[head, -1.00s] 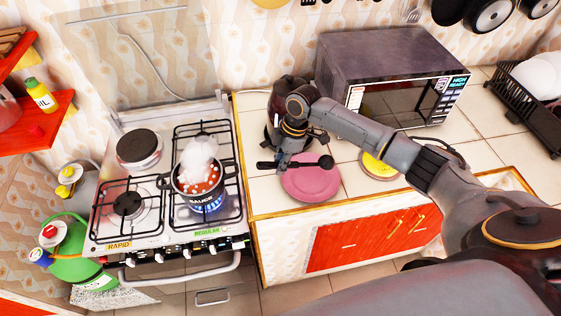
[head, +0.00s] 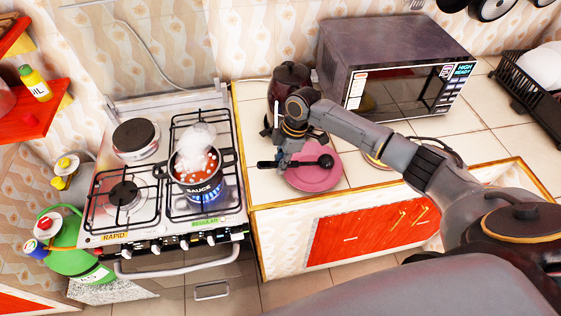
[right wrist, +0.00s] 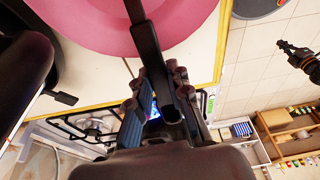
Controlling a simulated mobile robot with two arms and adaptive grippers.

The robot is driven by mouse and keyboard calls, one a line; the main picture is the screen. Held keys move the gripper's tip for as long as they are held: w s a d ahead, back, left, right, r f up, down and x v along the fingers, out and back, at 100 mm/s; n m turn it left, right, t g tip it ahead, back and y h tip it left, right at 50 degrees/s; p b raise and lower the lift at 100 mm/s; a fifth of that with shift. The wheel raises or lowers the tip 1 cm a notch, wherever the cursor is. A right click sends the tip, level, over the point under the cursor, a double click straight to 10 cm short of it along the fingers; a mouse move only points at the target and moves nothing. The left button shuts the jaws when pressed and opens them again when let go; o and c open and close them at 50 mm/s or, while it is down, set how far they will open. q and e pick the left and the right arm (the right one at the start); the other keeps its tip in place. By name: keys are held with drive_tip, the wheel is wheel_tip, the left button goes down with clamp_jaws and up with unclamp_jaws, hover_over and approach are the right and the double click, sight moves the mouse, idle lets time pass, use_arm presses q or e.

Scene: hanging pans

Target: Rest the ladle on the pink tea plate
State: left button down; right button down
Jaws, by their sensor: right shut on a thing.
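The pink tea plate (head: 315,181) lies on the tiled counter, right of the stove. My right gripper (head: 284,160) is shut on the handle of the black ladle (head: 326,161), at the plate's left side. The ladle's bowl is over the plate's middle to right part; whether it touches is unclear. In the right wrist view the ladle handle (right wrist: 143,40) runs up from between the fingers (right wrist: 158,108) across the plate (right wrist: 90,22), and the bowl is out of frame. A dark jointed part at that view's right edge, perhaps my left gripper (right wrist: 300,56), is too small to read.
A dark pot or kettle (head: 290,82) stands behind my right gripper, with a microwave (head: 390,65) behind to the right. A steaming sauce pot (head: 203,186) sits on a lit burner at left. A yellow plate (head: 372,162) is partly hidden by my arm.

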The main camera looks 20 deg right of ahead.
drive_tip(key=c, duration=1.2)
unclamp_jaws()
use_arm(q)
drive_tip(key=shift+w, duration=0.45)
use_arm(e)
drive_tip(key=shift+o, duration=0.2)
use_arm(q)
drive_tip(key=shift+s, duration=0.25)
use_arm(e)
drive_tip(key=v, duration=1.2)
